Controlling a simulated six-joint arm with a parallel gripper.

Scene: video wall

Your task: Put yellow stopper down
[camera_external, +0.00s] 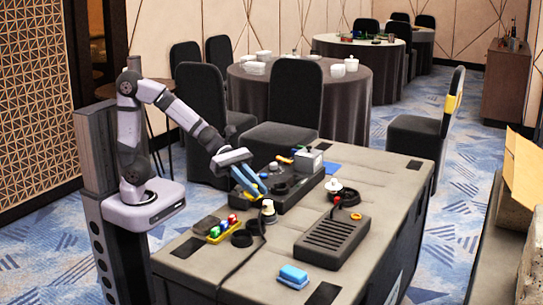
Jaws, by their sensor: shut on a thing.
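My gripper (250,182), with blue fingers, points down and to the right over the left part of the grey work table (288,238). A small pale yellowish piece (268,207) shows just below the fingertips, above black rings. I cannot tell whether it touches the fingers. A separate orange-yellow piece (284,159) lies on the black unit behind the gripper.
A slotted black box (332,240), a white-topped knob (335,186), a grey block (308,161) and a blue block (293,275) stand around.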

